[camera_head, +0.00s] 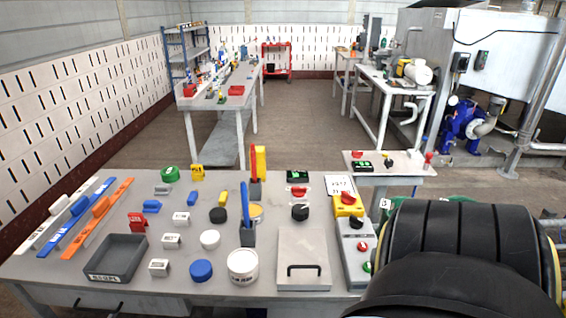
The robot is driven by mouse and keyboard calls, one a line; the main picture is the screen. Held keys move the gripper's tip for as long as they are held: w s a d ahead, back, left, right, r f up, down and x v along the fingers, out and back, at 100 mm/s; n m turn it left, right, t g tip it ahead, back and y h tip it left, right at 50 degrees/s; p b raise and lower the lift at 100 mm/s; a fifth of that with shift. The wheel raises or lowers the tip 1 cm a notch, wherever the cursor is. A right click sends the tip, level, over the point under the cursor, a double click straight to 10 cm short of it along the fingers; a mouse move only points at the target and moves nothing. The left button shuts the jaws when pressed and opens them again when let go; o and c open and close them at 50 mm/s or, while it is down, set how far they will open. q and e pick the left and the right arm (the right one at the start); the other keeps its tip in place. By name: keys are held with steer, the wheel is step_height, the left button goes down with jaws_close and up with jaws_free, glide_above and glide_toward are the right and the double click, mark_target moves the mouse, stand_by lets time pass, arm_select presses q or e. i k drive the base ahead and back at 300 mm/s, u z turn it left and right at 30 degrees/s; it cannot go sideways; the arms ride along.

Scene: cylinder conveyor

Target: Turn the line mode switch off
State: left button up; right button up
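Several knobs and switches are on the workbench, and their labels are too small to read, so I cannot tell which is the line mode switch. A black rotary knob (300,212) sits right of the bench middle, with a red knob (299,191) behind it. A red knob on a yellow base (348,199) is to their right. A grey control box (354,262) at the bench's right edge carries a black knob, a red button (363,246) and a green button (367,267). Neither of my grippers is in view.
A grey tray (113,257), a white tub (243,266), a handled metal plate (304,262) and several small blocks cover the workbench (60,270). A small table (410,170) behind holds a green display (362,166) and another knob. A large black ribbed shape hides the lower right.

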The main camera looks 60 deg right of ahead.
mark_target(356, 224)
steer(key=u, duration=0.5)
steer(key=k, duration=1.25)
steer(key=z, duration=1.4)
steer(key=i, duration=0.45)
steer(key=z, duration=0.05)
